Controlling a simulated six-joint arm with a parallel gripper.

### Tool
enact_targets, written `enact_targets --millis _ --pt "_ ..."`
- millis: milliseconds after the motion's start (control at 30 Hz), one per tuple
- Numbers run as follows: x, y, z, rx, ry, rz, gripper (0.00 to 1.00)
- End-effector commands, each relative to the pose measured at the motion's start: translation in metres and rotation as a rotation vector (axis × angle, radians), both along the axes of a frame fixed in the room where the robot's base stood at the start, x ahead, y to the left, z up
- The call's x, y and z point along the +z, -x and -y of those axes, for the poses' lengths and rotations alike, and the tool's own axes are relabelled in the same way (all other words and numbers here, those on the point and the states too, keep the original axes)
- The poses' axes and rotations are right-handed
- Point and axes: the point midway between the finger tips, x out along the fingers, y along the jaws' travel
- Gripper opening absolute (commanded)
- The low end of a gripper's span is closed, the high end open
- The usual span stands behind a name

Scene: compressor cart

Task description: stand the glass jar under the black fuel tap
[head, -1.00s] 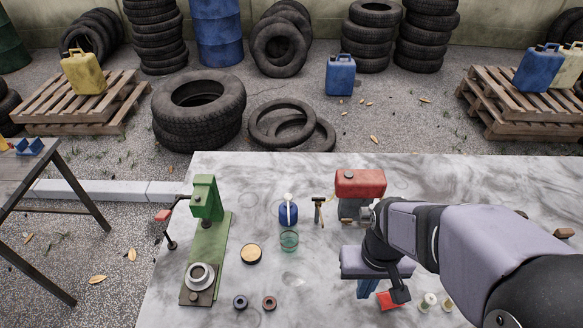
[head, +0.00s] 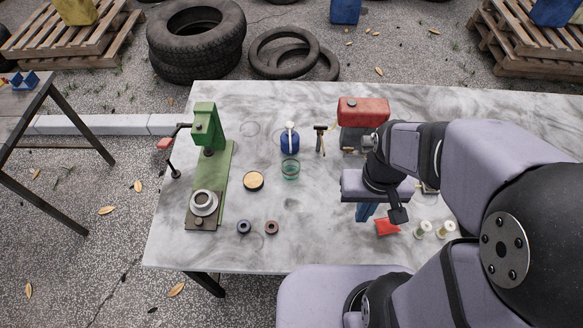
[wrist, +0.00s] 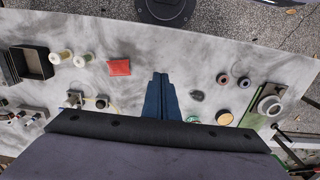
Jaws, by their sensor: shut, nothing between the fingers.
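The glass jar (head: 290,169) is a small, clear greenish cylinder standing on the grey marbled table, just in front of a blue can. Its rim also shows in the wrist view (wrist: 193,118). A black T-shaped fitting (head: 320,130) stands behind and right of the jar, beside the red-tanked engine; it may be the fuel tap, but I cannot tell for sure. The jar is apart from it. My gripper (head: 365,211) has blue fingers, shut and empty, above the table to the right of and nearer than the jar. The fingers also show in the wrist view (wrist: 160,80).
The engine with its red tank (head: 363,110) stands behind my gripper. The blue can (head: 289,139) is close behind the jar. A tan lid (head: 253,181), a green press (head: 211,165), two small rings, a red cloth (head: 387,227) and spools lie around. The front middle is clear.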

Motion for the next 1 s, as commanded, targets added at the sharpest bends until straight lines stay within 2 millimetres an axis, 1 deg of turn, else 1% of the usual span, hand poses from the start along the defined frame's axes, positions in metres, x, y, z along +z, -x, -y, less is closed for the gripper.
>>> enact_targets --millis 433,533,667,767,800,867,900,967,1000 --pt "0.0 0.0 0.0 0.0 0.0 0.0 0.0" --pt "-0.005 0.0 0.0 0.002 0.0 -0.001 0.0" --pt "-0.027 0.01 -0.001 0.006 0.0 -0.058 0.0" --pt "-0.052 0.023 -0.002 0.01 0.001 -0.138 0.0" --pt "-0.061 0.025 -0.002 0.012 0.001 -0.166 0.0" --pt "-0.076 0.021 -0.003 0.014 0.001 -0.201 0.0" --pt "-0.086 0.015 -0.004 0.014 -0.001 -0.219 0.0" --pt "-0.101 0.001 -0.007 0.007 -0.006 -0.235 0.0" --pt "-0.11 -0.011 -0.009 0.0 -0.012 -0.24 0.0"
